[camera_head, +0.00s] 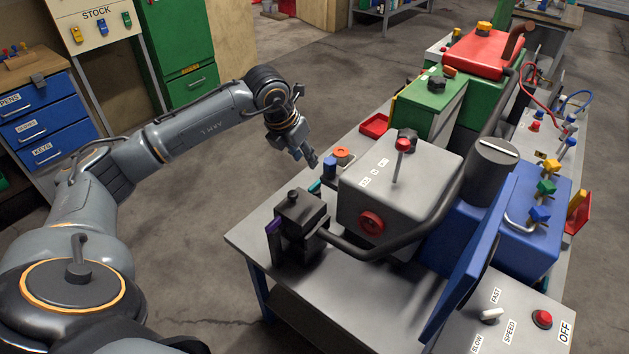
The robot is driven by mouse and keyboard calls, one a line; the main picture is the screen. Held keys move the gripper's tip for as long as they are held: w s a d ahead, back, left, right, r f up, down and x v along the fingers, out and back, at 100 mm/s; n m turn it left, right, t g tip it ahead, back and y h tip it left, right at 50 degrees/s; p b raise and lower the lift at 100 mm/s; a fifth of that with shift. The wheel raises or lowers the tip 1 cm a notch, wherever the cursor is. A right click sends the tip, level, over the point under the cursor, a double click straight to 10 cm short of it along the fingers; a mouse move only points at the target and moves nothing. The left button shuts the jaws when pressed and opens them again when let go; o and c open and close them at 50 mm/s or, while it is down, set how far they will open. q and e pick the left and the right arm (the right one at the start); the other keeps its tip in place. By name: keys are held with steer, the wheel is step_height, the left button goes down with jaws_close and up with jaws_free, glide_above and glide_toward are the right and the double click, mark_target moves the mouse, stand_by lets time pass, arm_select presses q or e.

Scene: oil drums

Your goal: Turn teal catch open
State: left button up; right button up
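A small teal piece (315,187) shows at the left edge of the bench, beside a blue cylinder (330,168) and left of the grey box. It looks like the teal catch, but it is partly hidden and too small to tell its position. My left gripper (304,157) hangs above and just left of it, apart from it, with its fingers pointing down. Nothing shows between its fingers, and the gap between them is too small to judge. My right gripper is not in view.
The grey box (385,205) has a red-knobbed lever (401,158) on top. A black box (301,214) with a thick pipe stands at the bench's near-left corner. An orange ring (342,155) and red tray (375,125) lie behind. Floor left of the bench is clear.

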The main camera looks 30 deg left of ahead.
mark_target(316, 183)
arm_select(q)
steer(key=p+x, duration=0.1)
steer(key=x, duration=0.3)
steer(key=p+x, duration=0.1)
steer(key=x, duration=0.3)
steer(key=p+x, duration=0.1)
steer(key=x, duration=0.3)
steer(key=shift+a+f, duration=0.2)
steer(key=shift+a, duration=0.15)
steer(key=shift+w+f, duration=0.25)
steer(key=shift+f, duration=0.35)
jaws_close()
